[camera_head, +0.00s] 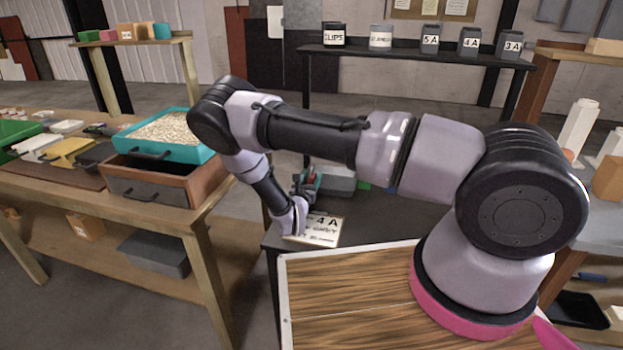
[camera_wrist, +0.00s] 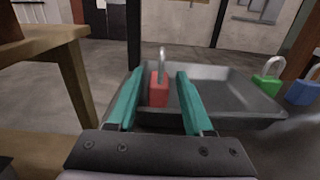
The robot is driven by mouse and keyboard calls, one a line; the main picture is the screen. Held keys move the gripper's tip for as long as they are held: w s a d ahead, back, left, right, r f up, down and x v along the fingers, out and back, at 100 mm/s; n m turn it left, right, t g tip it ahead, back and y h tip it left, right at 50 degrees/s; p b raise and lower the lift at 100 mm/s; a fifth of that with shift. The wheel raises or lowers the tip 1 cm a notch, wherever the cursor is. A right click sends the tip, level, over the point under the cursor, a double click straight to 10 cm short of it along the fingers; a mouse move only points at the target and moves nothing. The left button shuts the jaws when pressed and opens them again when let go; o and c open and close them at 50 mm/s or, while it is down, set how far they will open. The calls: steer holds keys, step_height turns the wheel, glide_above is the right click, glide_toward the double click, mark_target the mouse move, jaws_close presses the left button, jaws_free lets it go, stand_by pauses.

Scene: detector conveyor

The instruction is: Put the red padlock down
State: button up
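The red padlock (camera_wrist: 158,90) stands upright, shackle up, at the left end of a grey tray (camera_wrist: 235,105) in the wrist view. My gripper (camera_wrist: 159,75) is open, with one teal finger on each side of the padlock and a visible gap on both sides. The padlock's base appears to be inside the tray, but its contact with the floor is hard to make out. In the head view my gripper (camera_head: 308,182) is at the left end of the tray (camera_head: 340,181), and the padlock is mostly hidden by it.
A green padlock (camera_wrist: 267,84) and a blue padlock (camera_wrist: 302,92) stand right of the tray. A wooden workbench (camera_head: 215,210) with a drawer box (camera_head: 150,186) stands close on the left.

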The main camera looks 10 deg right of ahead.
steer(key=shift+s+f, duration=0.2)
steer(key=shift+f, duration=0.35)
steer(key=shift+r, duration=0.2)
steer(key=shift+a+r, duration=0.15)
steer(key=shift+a, duration=0.05)
steer(key=v, duration=1.1)
steer(key=shift+s+r, duration=0.2)
steer(key=shift+r, duration=0.05)
steer(key=s+d+r+m+g+h, duration=0.2)
steer(key=s+d+r+m+g, duration=0.1)
steer(key=d+r+m+g, duration=0.65)
steer(key=s+d+r+m+g+h, duration=0.2)
steer(key=d+r+m+g, duration=0.35)
steer(key=r+m, duration=0.7)
steer(key=s+r+m+t+y, duration=0.2)
steer(key=s+r+m+y, duration=0.2)
steer(key=r, duration=0.4)
steer(key=s+d+r+m+t+y, duration=0.1)
steer(key=s+r+m+y, duration=0.3)
steer(key=s+r, duration=0.3)
steer(key=s+d+r+m+t+y, duration=0.1)
steer(key=s+r+m+y, duration=0.3)
steer(key=r, duration=0.6)
steer(key=shift+s+r+m+t+y, duration=0.4)
steer(key=shift+s+m+t, duration=0.4)
steer(key=shift+s, duration=0.4)
